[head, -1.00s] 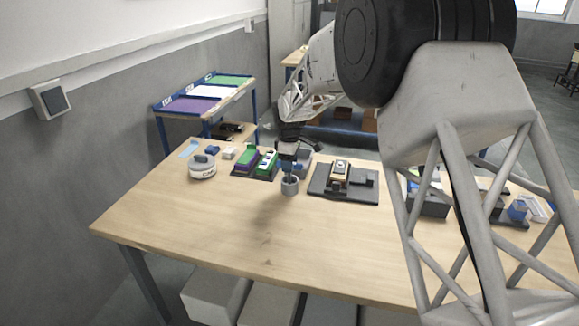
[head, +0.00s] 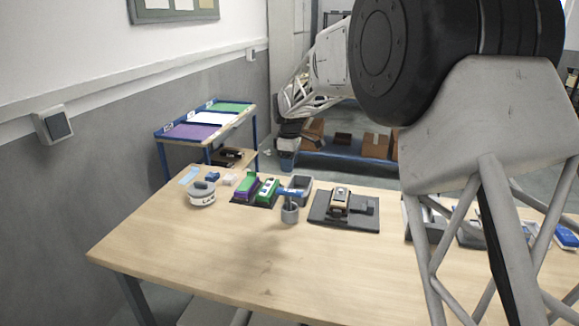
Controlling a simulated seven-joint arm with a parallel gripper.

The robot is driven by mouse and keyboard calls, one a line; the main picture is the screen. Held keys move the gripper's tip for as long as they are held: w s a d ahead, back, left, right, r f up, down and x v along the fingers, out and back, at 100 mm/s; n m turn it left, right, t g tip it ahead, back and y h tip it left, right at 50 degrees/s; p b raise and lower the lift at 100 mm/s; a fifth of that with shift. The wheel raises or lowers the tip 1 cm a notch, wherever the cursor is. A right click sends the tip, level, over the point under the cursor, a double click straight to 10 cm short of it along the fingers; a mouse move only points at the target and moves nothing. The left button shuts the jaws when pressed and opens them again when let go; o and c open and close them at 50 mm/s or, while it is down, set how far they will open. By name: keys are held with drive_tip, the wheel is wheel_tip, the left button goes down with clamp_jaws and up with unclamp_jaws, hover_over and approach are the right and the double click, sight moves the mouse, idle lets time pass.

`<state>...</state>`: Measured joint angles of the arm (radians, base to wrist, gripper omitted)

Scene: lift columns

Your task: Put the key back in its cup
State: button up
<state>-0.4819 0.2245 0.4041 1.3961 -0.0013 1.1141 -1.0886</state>
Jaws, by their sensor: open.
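The key shows as a blue T-shaped handle (head: 292,193) at the top of a small grey cup (head: 290,213) near the middle of the table's back half. Its lower part is hidden, and it appears to stand in the cup. My gripper (head: 288,162) is above and behind the cup in the picture, apart from the key. It is open and appears empty; its fingers are small and hard to make out.
A white round container (head: 202,194) stands to the left. A green and purple block rack (head: 257,190) and a grey bin (head: 300,187) are close to the cup. A dark fixture plate (head: 345,212) lies to the right. The table's front (head: 240,260) is clear.

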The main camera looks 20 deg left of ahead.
idle(0.8)
drive_tip(key=s+d+r+m+t, duration=0.1)
drive_tip(key=s+d+r+m, duration=0.45)
drive_tip(key=s+d, duration=0.7)
drive_tip(key=s+d+r+m, duration=0.5)
drive_tip(key=s+d, duration=0.4)
drive_tip(key=d, duration=0.6)
drive_tip(key=s+d+f+m, duration=0.2)
drive_tip(key=s+d, duration=0.2)
drive_tip(key=s, duration=0.5)
drive_tip(key=s+d+f+m+t, duration=0.1)
drive_tip(key=s+d+m, duration=0.2)
drive_tip(key=s, duration=0.7)
drive_tip(key=s+d+f+m, duration=0.2)
drive_tip(key=s+d, duration=0.5)
drive_tip(key=s, duration=0.2)
drive_tip(key=shift+s+d+f+m+t, duration=0.2)
drive_tip(key=shift+f+m+t, duration=0.1)
drive_tip(key=shift+f+m, duration=0.05)
